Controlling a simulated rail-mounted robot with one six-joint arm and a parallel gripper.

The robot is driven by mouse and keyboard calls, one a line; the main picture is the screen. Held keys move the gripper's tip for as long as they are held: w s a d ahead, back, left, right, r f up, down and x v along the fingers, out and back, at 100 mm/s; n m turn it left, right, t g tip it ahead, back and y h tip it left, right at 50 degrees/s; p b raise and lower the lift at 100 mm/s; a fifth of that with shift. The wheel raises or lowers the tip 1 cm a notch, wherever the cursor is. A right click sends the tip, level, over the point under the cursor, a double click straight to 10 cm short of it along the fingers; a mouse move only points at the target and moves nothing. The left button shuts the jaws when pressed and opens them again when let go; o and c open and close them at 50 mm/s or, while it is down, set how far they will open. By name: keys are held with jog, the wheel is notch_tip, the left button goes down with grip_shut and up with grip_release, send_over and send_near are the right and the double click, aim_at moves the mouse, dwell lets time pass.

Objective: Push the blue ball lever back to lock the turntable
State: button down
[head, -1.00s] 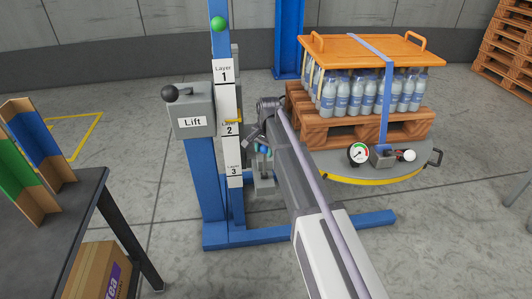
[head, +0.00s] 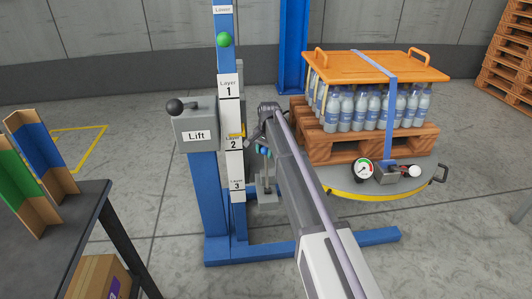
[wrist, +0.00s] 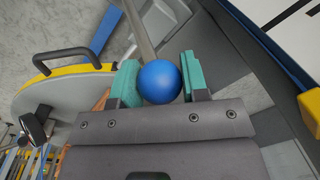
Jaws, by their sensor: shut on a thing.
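The blue ball (wrist: 160,82) of the lever sits between the two teal finger pads of my gripper (wrist: 161,76) in the wrist view. My gripper is shut on it. A grey lever rod (wrist: 138,30) runs from the ball toward the top of that view. In the head view my gripper (head: 263,151) is beside the lift column, above the lever's grey base (head: 266,203); my arm partly hides ball and rod. The turntable (head: 362,192), with a yellow rim, stands right of my arm, carrying a pallet (head: 330,148) of bottles; it also shows in the wrist view (wrist: 62,92).
The blue lift column (head: 222,200) with layer labels and the Lift box (head: 196,136) stand close left of my gripper. A gauge (head: 363,169) and a white knob (head: 415,171) are at the turntable's front. A dark table (head: 75,215) is at the lower left.

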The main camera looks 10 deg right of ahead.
jog(key=shift+w, duration=0.1)
jog(key=c, duration=0.6)
grip_release()
jog(key=r+p, duration=1.1)
jog(key=shift+s+d, duration=0.3)
jog(key=shift+s, duration=0.05)
jog(key=shift+f, duration=0.15)
